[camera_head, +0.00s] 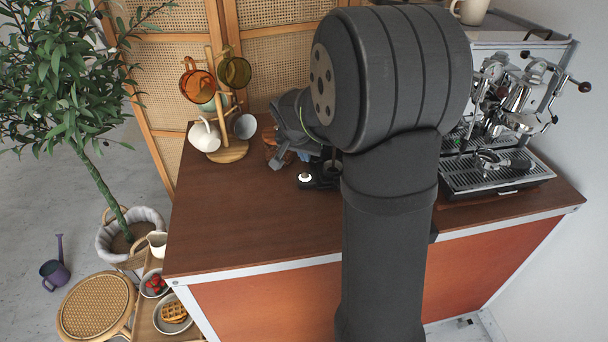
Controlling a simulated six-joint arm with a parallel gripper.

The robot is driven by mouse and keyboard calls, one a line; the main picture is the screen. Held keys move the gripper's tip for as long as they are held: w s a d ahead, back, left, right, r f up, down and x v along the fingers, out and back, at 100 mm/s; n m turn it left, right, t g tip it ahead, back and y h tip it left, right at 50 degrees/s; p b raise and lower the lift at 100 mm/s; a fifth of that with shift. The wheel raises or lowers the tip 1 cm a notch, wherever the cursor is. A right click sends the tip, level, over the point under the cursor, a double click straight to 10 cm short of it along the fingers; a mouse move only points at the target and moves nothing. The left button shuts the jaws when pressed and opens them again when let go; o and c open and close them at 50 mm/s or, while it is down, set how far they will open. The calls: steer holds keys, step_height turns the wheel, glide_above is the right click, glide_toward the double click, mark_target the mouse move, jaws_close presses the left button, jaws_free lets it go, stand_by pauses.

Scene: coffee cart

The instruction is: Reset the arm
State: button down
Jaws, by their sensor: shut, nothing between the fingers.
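My arm reaches up from the bottom of the view and bends over the brown cart top (240,225), hiding much of its middle. My gripper (281,160) is at the back left of the cart, to the left of my large dark arm joint. It is shut with nothing in it and points down toward the wood. It appears above the surface; whether it touches anything there is unclear.
A mug tree (228,152) with several cups stands left of my gripper. A small black device (318,178) and a brown object (270,140) are close by. The espresso machine (500,165) fills the right side. The front-left cart top is clear.

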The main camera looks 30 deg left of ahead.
steer(key=shift+r, duration=0.1)
steer(key=shift+f, duration=2.7)
steer(key=shift+r, duration=4.15)
step_height(320, 180, up, 12)
steer(key=m+g, duration=0.1)
steer(key=m, duration=0.4)
glide_above(306, 173)
steer(key=w+d, duration=0.3)
steer(key=d, duration=0.4)
steer(key=shift+w+a+f+y, duration=0.15)
steer(key=shift+w+a+y, duration=0.1)
steer(key=shift+y, duration=0.15)
steer(key=shift+s, duration=0.1)
